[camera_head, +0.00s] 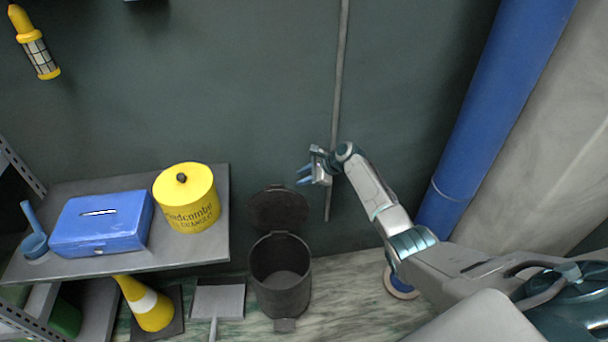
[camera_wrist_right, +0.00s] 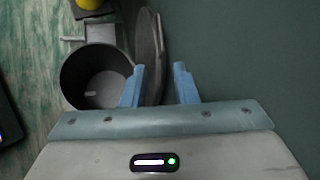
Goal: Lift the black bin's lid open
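The black bin (camera_head: 281,292) stands on the floor against the wall, and its open, empty-looking inside shows. Its round lid (camera_head: 278,208) is tipped up and back at the rear rim, leaning towards the wall. In the right wrist view the bin (camera_wrist_right: 95,78) is left of the fingers and the lid (camera_wrist_right: 150,50) stands on edge beyond them. My right gripper (camera_head: 304,175) is above and right of the lid, with its blue fingers apart and nothing between them. The fingers also show in the right wrist view (camera_wrist_right: 160,85). My left gripper is not in view.
A grey shelf (camera_head: 190,255) on the left holds a blue box (camera_head: 102,224), a yellow canister (camera_head: 186,198) and a blue scoop-like item (camera_head: 34,238). A yellow cone (camera_head: 147,303) and a grey dustpan (camera_head: 219,301) are left of the bin. A blue pipe (camera_head: 492,110) rises at right.

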